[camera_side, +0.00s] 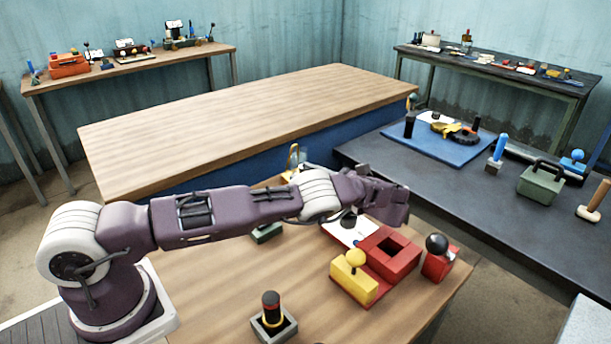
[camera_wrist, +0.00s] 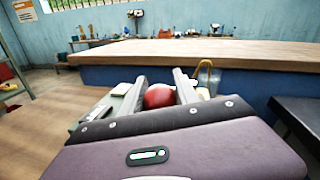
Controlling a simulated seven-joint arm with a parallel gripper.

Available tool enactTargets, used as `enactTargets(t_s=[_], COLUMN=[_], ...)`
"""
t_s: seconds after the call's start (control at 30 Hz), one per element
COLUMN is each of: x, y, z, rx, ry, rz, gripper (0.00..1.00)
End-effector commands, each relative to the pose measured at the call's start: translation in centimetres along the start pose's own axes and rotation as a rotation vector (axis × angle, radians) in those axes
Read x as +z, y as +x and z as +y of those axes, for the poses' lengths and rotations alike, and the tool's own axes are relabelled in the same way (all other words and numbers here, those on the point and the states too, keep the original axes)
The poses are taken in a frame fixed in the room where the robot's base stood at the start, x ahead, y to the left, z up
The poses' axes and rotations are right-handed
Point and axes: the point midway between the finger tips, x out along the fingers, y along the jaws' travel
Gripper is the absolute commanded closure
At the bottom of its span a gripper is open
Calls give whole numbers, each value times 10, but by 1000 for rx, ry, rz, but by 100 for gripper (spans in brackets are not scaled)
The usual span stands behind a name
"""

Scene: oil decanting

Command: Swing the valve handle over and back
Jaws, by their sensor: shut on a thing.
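My gripper (camera_wrist: 160,84) shows in the wrist view with its two grey fingers on either side of a round red knob (camera_wrist: 159,97). It is shut on this knob. I take the knob to be the end of the valve handle; the rest of the handle and the valve body are hidden behind the fingers and the gripper housing. In the side view my gripper (camera_side: 382,198) is low over the wooden table. There the arm covers the knob and the fingertips.
A yellow block with a ball knob (camera_side: 354,282), a red block with a square opening (camera_side: 392,257) and a red block with a black ball (camera_side: 439,262) stand close to my gripper. A black-handled lever (camera_side: 271,312) stands at the front. A brass hook (camera_wrist: 206,72) rises beyond the fingers.

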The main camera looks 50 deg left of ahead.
Motion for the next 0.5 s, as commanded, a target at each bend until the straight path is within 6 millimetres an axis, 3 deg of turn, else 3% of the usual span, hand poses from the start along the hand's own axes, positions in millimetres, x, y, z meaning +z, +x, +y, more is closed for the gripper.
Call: enactTargets(t_s=[0.27,0.3,0.37,0.5], x=[-6,-6,-6,-5], y=[4,4,3,2], z=[6,6,5,4], rx=[17,16,15,12], ry=[19,19,18,14], rz=[3,3,4,4], gripper=[100,55,44,43])
